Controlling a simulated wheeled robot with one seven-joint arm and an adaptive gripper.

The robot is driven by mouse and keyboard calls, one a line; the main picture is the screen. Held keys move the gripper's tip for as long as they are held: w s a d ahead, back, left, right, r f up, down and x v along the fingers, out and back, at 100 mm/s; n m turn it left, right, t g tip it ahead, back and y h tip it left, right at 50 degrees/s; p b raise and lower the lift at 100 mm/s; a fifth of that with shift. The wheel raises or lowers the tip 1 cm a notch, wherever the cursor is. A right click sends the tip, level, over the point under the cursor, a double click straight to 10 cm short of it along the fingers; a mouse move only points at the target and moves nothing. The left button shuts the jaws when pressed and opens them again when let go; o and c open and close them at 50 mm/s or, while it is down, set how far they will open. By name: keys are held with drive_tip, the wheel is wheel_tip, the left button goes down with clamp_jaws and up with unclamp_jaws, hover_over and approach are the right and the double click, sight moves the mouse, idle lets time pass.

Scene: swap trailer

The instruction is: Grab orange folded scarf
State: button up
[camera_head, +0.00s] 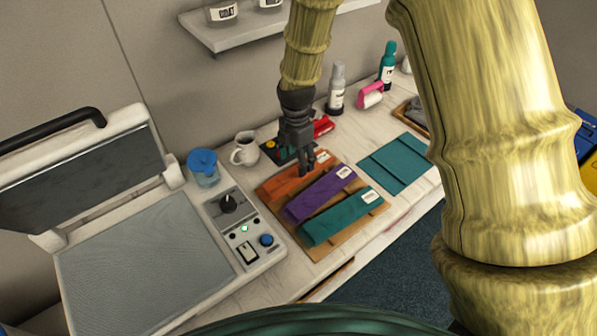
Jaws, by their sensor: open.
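The orange folded scarf (284,187) lies at the far left of a wooden board (331,248), with a small white label at its right end. A purple folded scarf (314,202) and a teal folded scarf (333,222) lie beside it on the same board, each with a white label. My gripper (305,170) points down just above the orange scarf, near its middle and right part, with its fingers apart and nothing between them. I cannot tell whether the fingertips touch the cloth. My gripper hides part of the scarf's far edge.
A heat press (130,265) with its lid raised fills the left. A flat teal cloth (396,164), a pink lint roller (370,95) and bottles (337,90) are to the right. A wall shelf (250,33) hangs above.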

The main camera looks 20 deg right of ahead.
drive_tip(key=shift+w+d+f, duration=0.1)
drive_tip(key=shift+d+f, duration=0.05)
drive_tip(key=shift+f, duration=0.1)
drive_tip(key=shift+d+f+p, duration=0.1)
drive_tip(key=shift+f+p, duration=0.1)
drive_tip(key=shift+p, duration=0.25)
drive_tip(key=shift+s+d+f+p, duration=0.15)
drive_tip(key=shift+s+f+p, duration=0.25)
drive_tip(key=shift+s, duration=0.3)
drive_tip(key=shift+f, duration=0.35)
drive_tip(key=shift+w+f, duration=0.3)
drive_tip(key=shift+f, duration=0.2)
drive_tip(key=shift+w+f, duration=0.25)
drive_tip(key=shift+f, duration=0.2)
drive_tip(key=shift+s+r, duration=0.25)
drive_tip(key=shift+s, duration=0.1)
drive_tip(key=shift+w+f, duration=0.15)
drive_tip(key=shift+w, duration=0.05)
drive_tip(key=c, duration=0.8)
drive_tip(key=shift+s, duration=0.1)
